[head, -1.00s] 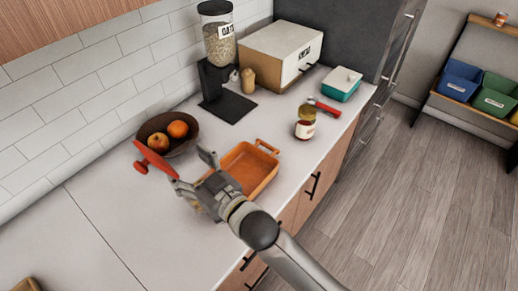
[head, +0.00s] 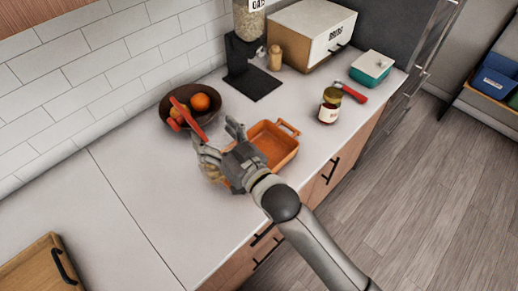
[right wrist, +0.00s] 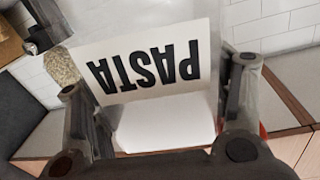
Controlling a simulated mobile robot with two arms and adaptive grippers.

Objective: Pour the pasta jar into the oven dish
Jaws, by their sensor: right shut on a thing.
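My right gripper (head: 218,139) is shut on the pasta jar, at the left end of the orange oven dish (head: 272,148) in the head view. In the right wrist view the jar's white label (right wrist: 150,68) fills the space between the fingers (right wrist: 160,100), and "PASTA" reads upside down there. The jar's body is hard to make out in the head view. A red piece (head: 188,119) shows just beyond the fingers, overlapping the fruit bowl; I cannot tell whether it belongs to the jar. The visible floor of the dish looks bare. My left gripper is not in view.
A brown fruit bowl (head: 168,98) stands close behind the gripper. A sauce jar (head: 330,106), a red-handled thing (head: 350,92) and a teal lidded box (head: 371,70) are right of the dish. A wooden board (head: 42,272) lies front left. The left counter is mostly clear.

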